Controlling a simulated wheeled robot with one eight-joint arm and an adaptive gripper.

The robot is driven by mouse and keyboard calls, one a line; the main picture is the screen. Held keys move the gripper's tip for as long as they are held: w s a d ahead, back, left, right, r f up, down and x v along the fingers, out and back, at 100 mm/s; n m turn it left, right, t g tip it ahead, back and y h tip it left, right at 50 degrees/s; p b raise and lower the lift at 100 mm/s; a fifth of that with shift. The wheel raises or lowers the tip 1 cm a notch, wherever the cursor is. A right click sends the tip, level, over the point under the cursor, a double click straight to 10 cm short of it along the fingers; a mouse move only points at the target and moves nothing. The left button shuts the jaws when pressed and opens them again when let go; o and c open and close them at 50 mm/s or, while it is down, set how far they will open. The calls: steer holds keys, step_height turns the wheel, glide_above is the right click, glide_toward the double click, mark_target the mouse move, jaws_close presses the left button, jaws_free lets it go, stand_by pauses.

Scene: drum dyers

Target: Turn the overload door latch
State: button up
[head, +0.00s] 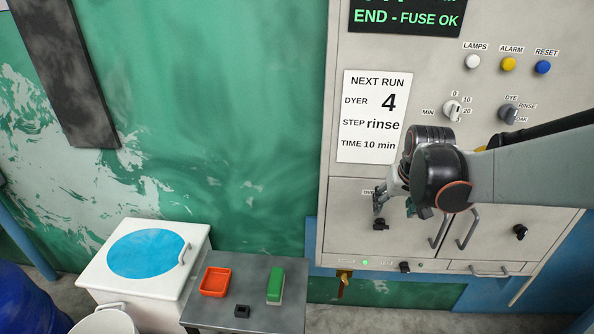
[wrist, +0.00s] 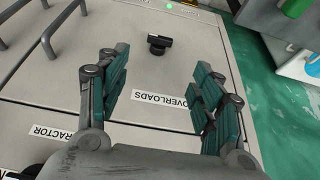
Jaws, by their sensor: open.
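The overload door (head: 345,215) is the left of two grey lower cabinet doors in the head view, and it looks closed. Its small black latch (head: 379,224) sits just below my gripper (head: 398,200). In the wrist view, the latch (wrist: 158,42) shows upside down beyond my open fingertips (wrist: 162,70), roughly centred between them. The white OVERLOADS label (wrist: 160,100) lies between the fingers; in the head view my gripper covers most of it. The jaws hold nothing. I cannot tell how far the fingertips are from the door surface.
Bar handles (head: 437,232) stand out right of the latch. A second door with its own black latch (head: 520,232) is farther right. A lit green lamp (head: 365,262) and a black knob (head: 405,267) are below. A low table (head: 258,265) with an orange tray (head: 215,282) stands lower left.

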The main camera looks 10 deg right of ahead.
mark_target(381, 227)
steer(key=b+x, duration=0.4)
steer(key=x, duration=0.9)
steer(key=shift+r, duration=0.1)
steer(key=shift+c, duration=0.6)
steer(key=c, duration=0.9)
